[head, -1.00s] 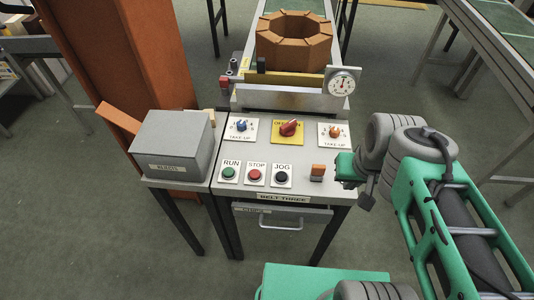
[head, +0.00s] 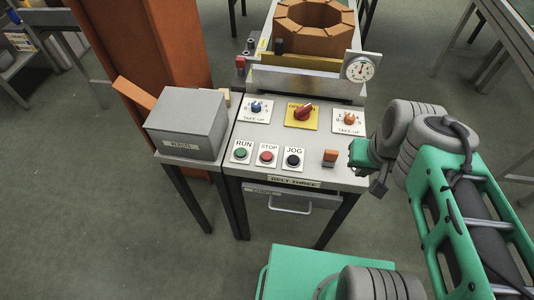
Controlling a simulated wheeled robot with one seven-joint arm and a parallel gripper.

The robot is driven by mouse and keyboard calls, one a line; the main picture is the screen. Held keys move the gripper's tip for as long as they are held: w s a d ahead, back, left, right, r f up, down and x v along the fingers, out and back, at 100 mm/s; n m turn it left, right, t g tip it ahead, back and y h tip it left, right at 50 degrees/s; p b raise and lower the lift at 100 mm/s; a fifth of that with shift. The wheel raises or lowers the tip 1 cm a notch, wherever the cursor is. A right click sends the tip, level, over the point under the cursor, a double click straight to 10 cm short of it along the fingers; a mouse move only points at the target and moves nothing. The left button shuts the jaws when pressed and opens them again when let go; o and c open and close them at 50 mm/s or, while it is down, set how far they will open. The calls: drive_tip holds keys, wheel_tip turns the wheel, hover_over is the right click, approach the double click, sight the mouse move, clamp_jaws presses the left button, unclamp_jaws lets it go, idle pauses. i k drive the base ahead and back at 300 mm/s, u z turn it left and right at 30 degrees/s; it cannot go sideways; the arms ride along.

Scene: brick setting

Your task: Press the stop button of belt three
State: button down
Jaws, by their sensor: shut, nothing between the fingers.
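The stop button (head: 267,156) is a red round button on a white plate marked STOP, in the front row of the grey control panel (head: 225,140) marked BELT THREE (head: 294,182). The green RUN button (head: 241,153) is on its left and the black JOG button (head: 293,160) on its right. Nothing covers the stop button. My gripper (head: 357,153), a small green end on my arm, is at the panel's right edge, to the right of these buttons and apart from them. It is shut and empty; its fingertips are hard to make out.
An orange switch (head: 330,157) lies between JOG and my gripper. A grey box (head: 187,122) stands left. A drawer handle (head: 290,208) juts out below.

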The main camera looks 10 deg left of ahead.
sight(266, 156)
drive_tip(key=z, duration=1.35)
drive_tip(key=k, duration=1.65)
drive_tip(key=u, duration=1.9)
drive_tip(key=i, duration=1)
